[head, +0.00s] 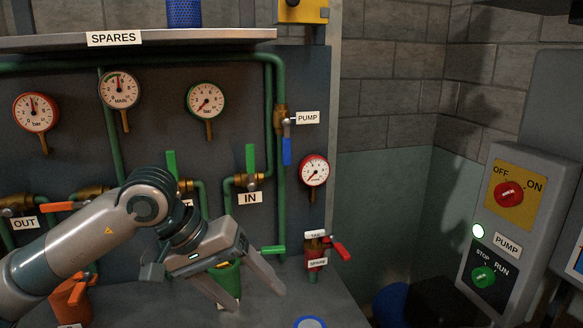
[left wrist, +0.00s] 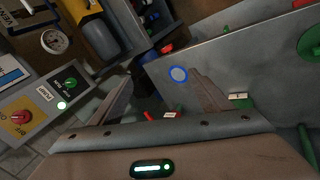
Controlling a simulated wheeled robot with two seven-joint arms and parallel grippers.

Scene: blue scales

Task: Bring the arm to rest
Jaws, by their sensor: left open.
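My left arm comes in from the left in the head view. Its gripper (head: 250,288) is open and empty, pointing down and to the right over the grey bench. In the left wrist view the two fingers of my left gripper (left wrist: 165,88) stand wide apart with nothing between them. My right gripper is in neither view.
Behind the gripper is a panel with green pipes, gauges such as the MAIN gauge (head: 119,89), and valve handles. A red-handled tap (head: 318,252) stands just right of it. The pump control box (head: 503,235) is at the right. A blue-rimmed disc (head: 310,323) lies on the bench.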

